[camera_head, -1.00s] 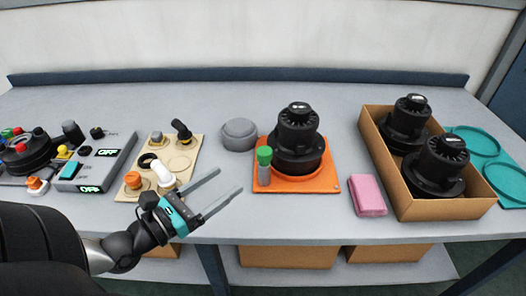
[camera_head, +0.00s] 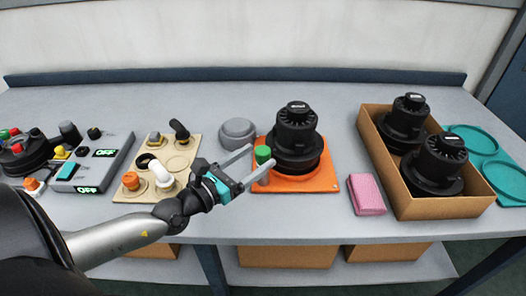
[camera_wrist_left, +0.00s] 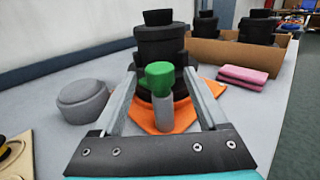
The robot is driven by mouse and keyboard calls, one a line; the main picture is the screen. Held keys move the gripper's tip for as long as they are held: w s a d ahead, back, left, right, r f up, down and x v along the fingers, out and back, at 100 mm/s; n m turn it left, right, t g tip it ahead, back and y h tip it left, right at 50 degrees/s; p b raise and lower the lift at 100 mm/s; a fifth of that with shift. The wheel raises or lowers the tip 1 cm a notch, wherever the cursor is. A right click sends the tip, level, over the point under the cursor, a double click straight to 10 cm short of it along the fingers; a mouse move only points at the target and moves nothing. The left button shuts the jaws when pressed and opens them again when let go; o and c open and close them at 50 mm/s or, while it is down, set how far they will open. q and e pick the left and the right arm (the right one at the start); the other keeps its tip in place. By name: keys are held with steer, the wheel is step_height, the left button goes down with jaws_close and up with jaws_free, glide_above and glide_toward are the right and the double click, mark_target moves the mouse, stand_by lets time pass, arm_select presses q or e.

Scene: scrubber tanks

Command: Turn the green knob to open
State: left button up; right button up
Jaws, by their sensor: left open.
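The green knob (camera_head: 263,154) sits on a grey post at the left corner of an orange base (camera_head: 300,184). A black scrubber tank (camera_head: 297,138) stands upright on that base, behind the knob. My left gripper (camera_head: 258,161) is open, with its fingers pointing at the knob. In the left wrist view the green knob (camera_wrist_left: 160,78) shows between the two fingers (camera_wrist_left: 160,98), with a gap on each side. I cannot tell how far the fingertips reach past it. My right gripper is not in view.
A grey round lid (camera_head: 238,133) lies left of the base. A beige tray (camera_head: 183,150) with caps and a grey control panel (camera_head: 98,165) stand further left. A pink sponge (camera_head: 366,194) and a cardboard box (camera_head: 440,208) with two black tanks are on the right.

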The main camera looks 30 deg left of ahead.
mark_target(257, 157)
arm_select(q)
steer(key=shift+x, duration=1.55)
steer(key=shift+c, duration=0.3)
jaws_close()
